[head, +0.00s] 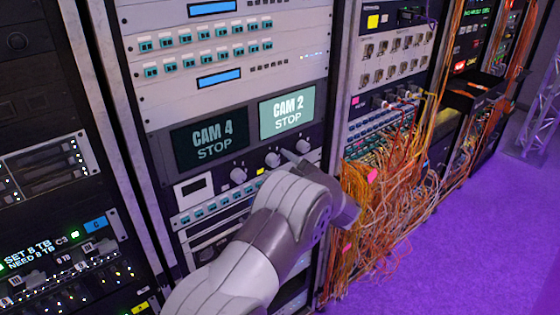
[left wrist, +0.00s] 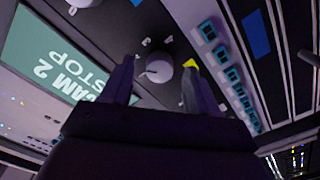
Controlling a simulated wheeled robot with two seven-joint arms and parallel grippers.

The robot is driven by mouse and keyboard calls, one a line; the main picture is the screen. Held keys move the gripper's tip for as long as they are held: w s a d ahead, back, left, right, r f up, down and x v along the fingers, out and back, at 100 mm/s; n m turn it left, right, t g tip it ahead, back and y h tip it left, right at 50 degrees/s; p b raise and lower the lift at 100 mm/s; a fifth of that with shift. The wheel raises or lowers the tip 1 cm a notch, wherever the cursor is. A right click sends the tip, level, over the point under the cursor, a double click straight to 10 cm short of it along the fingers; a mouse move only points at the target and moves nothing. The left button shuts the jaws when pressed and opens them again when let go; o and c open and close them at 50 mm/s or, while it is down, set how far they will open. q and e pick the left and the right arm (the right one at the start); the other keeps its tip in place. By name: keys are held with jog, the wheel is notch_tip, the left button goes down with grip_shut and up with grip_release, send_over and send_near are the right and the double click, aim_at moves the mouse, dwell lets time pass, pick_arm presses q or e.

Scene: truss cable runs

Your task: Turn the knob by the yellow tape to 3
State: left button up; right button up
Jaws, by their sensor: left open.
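A small yellow tape (head: 260,171) sits on the dark panel below the CAM 4 and CAM 2 screens, beside the white middle knob (head: 272,159). In the left wrist view the white knob (left wrist: 159,68) lies between the lines of my fingers, with the yellow tape (left wrist: 190,65) close by. My left gripper (head: 287,157) is open in front of the panel near this knob; in the wrist view its two fingers (left wrist: 157,88) stand apart on either side, and I cannot tell whether they touch it. Marks around the knob are too small to read. My right gripper is out of view.
Other white knobs flank it, one to the left (head: 238,175) and one to the right (head: 302,145). The CAM 2 screen (head: 287,115) reads STOP. Orange cables (head: 385,190) hang thickly right of my arm. The purple floor (head: 470,240) is open at right.

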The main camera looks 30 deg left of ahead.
pick_arm(q)
jog(key=shift+w+a, duration=0.15)
jog(key=shift+a, duration=0.15)
jog(key=c, duration=1)
jog(key=shift+c, duration=0.2)
